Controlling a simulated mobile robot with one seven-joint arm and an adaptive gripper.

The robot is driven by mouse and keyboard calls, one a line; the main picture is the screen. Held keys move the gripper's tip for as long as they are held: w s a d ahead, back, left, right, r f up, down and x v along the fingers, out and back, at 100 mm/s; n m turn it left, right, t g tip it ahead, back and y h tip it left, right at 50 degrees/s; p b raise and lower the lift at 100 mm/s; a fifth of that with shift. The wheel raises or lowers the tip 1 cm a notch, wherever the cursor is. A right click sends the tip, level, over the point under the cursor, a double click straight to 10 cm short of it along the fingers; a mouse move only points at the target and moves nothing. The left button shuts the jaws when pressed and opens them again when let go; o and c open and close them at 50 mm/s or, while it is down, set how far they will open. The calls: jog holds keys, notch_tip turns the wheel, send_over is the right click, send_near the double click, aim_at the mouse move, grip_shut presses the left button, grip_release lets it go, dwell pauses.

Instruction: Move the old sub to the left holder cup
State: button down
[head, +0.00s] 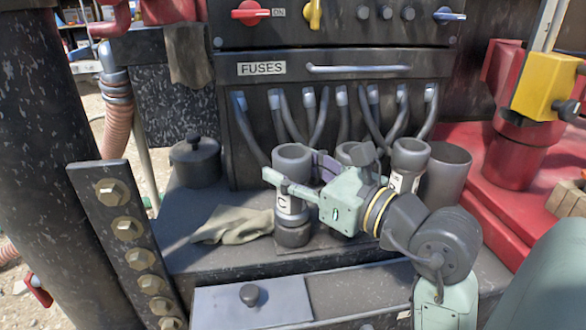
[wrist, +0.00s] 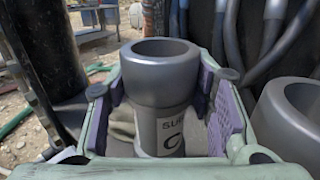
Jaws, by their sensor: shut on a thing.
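A grey metal sub (head: 291,160) with a white label stands upright at the left of the row on the dark ledge. In the wrist view, this sub (wrist: 160,75) shows its open round top and a label reading "SUB" with a large letter, partly cut off. My gripper (head: 297,184) is shut on it, with one finger on each side; the purple pads show in the wrist view (wrist: 165,118). Its lower end is at the dark left holder cup (head: 292,236); I cannot tell whether it is fully seated.
A second labelled sub (head: 409,158) stands to the right, and a grey rim between the two is partly hidden by my gripper. A wide dark cup (head: 446,175) is farther right. A cloth (head: 235,225) and a lidded pot (head: 195,162) lie left. Hoses (head: 310,110) hang behind.

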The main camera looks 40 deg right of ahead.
jog(key=shift+f+b, duration=0.25)
jog(key=shift+b, duration=0.15)
dwell(0.3)
jog(key=c, duration=0.7)
grip_release()
jog(key=shift+f, duration=0.15)
jog(key=s, duration=0.7)
jog(key=shift+s+d, duration=0.3)
jog(key=shift+d, duration=0.05)
